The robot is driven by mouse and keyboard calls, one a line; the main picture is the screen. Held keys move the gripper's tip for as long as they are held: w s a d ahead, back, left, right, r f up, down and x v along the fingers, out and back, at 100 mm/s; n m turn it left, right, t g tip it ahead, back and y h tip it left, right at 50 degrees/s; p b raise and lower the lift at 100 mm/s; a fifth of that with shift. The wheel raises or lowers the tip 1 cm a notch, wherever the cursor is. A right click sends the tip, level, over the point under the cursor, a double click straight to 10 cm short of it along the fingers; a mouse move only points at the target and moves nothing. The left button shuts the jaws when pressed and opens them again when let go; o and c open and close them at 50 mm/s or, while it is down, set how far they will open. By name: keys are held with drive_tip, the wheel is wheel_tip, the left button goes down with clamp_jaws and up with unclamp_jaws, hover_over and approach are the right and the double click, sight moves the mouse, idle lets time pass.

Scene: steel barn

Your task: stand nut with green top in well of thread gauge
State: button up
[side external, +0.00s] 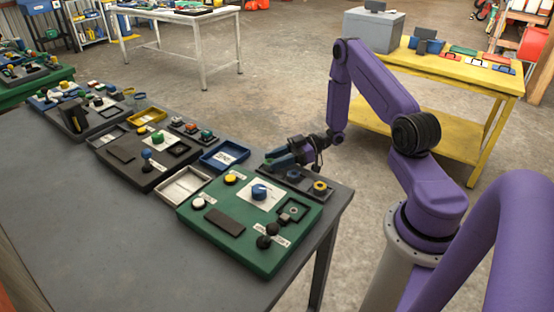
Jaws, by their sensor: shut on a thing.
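My gripper (276,162) reaches in from the right, low over the left end of a dark tray (306,189) at the table's right edge. It is shut on a small part that the fingers mostly hide; a greenish patch shows there, fitting the nut with green top. The same tray holds a yellow-topped nut (320,186) and a dark, bluish-topped one (293,175). On the green board (240,249) in front is a black square fixture with a recess (293,210); it may be the thread gauge, but its label is too small to read.
A blue bin (225,155) and a pale tray (184,184) stand left of my gripper. The grey table's (120,235) front left is clear.

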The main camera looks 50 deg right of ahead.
drive_tip(key=shift+f, duration=0.1)
drive_tip(key=o, duration=1.1)
drive_tip(key=shift+d, duration=0.1)
